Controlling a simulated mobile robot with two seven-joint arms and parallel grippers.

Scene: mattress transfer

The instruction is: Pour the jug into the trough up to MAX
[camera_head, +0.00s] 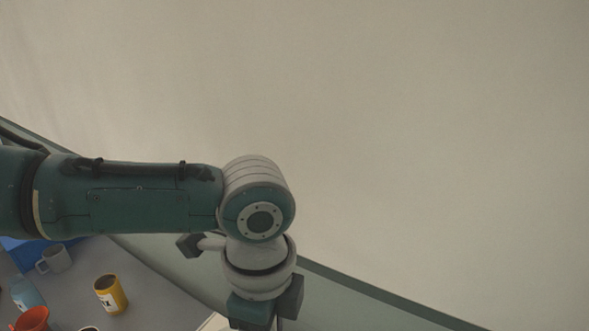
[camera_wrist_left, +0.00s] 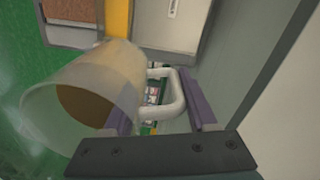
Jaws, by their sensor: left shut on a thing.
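In the left wrist view a pale, translucent jug (camera_wrist_left: 112,78) shows with its mouth toward the lower left and something brown inside. Its white handle (camera_wrist_left: 174,100) lies between the purple finger pads of my left gripper (camera_wrist_left: 165,103), which is shut on it. The jug looks tilted in this view; I cannot tell its true angle. In the head view my left arm comes in from the left and its wrist points down at the bottom edge; the jug is out of view there. I cannot make out the trough or a MAX mark. My right gripper is not in view.
A plain pale wall (camera_head: 420,130) fills most of the head view. A green surface (camera_wrist_left: 25,75) shows in the wrist view.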

